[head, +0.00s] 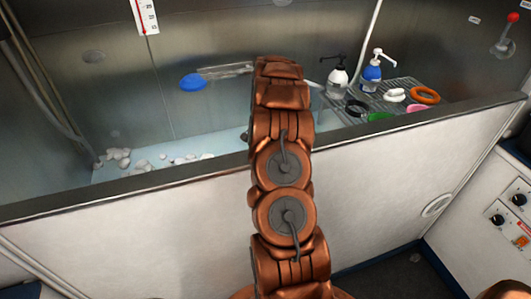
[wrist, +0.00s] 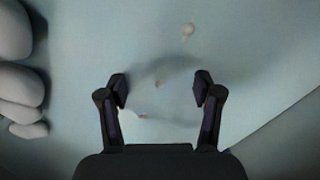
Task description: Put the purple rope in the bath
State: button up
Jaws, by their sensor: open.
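The bath (head: 150,218) is a steel-lined tub with a white front wall, a dark rim and a pale blue floor in the head view. My copper arm reaches over its rim, and the gripper end is hidden behind the arm there. In the wrist view my gripper (wrist: 160,91) is open, with nothing between its fingers, above the pale bath floor (wrist: 110,35). I see no purple rope in either view.
Pale rounded lumps (wrist: 18,85) lie on the bath floor, also in the head view (head: 118,157). A rack at the right holds a white bottle (head: 338,80), a blue bottle (head: 372,75), and coloured rings including an orange ring (head: 424,95). A blue oval object (head: 193,82) is at the back.

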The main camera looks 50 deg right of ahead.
notch_tip(320, 180, up, 11)
jog(key=shift+f, duration=0.2)
dwell(0.6)
